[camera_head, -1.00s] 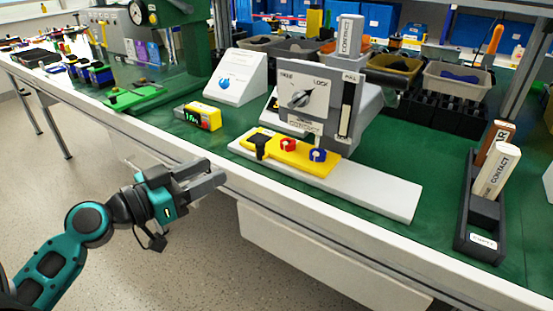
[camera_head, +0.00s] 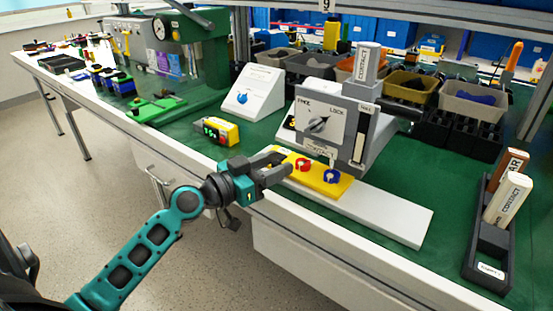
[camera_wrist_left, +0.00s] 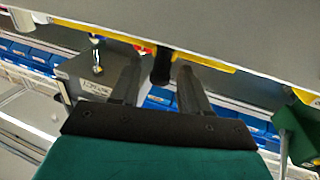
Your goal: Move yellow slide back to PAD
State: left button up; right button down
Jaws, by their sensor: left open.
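The yellow slide (camera_head: 318,174) lies on a long white rail (camera_head: 395,215) in front of the grey switch fixture. It carries a red ring-like part (camera_head: 302,165) and a blue one (camera_head: 331,176). My left gripper (camera_head: 282,166) is at the slide's left end, where its fingers hide the black handle in the head view. In the left wrist view, the black handle (camera_wrist_left: 162,68) stands between the two open fingers (camera_wrist_left: 157,85), with a gap on each side. The yellow slide shows as a strip (camera_wrist_left: 98,29) behind it. My right gripper is not in view.
The switch fixture (camera_head: 320,120) with its knob and CONTACT block (camera_head: 366,62) stands behind the slide. A black rack (camera_head: 490,245) stands at the right.

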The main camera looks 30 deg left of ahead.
pick_arm(q)
jog(key=shift+w+d, duration=0.15)
jog(key=shift+w, duration=0.3)
grip_shut()
dwell(0.4)
